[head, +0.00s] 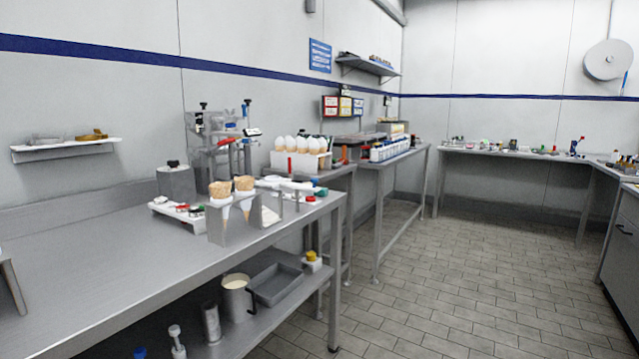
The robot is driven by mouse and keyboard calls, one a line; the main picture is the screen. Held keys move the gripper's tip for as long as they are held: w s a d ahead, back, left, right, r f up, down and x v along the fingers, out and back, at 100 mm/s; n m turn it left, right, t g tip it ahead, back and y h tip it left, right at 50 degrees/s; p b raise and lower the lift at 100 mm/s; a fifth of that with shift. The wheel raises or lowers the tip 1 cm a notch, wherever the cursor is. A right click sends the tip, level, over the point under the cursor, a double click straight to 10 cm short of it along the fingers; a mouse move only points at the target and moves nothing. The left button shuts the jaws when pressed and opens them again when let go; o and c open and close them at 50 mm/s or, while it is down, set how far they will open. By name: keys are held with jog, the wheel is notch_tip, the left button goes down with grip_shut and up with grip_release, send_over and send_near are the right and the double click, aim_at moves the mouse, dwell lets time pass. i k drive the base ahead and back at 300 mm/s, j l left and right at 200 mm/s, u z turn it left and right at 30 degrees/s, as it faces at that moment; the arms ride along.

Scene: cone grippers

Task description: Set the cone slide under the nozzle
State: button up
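A metal holder (215,226) with two wafer cones (243,186) in white sleeves stands near the right end of the steel bench; it may be the cone slide, but I cannot tell for sure. Behind it stands a metal apparatus (218,138) with clamps and black knobs. Any nozzle on it is too small to make out. My gripper is not in view.
The long steel bench (110,268) is mostly bare at left. A round metal canister (176,182) and a white tray of small parts (178,212) stand near the holder. A white rack of cones (300,160) stands farther back. The tiled floor (450,270) is open at right.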

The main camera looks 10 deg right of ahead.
aim_at(273, 182)
jog(key=i+l, duration=0.1)
jog(key=i, duration=0.4)
jog(key=i+l+z, duration=0.1)
jog(key=i, duration=0.4)
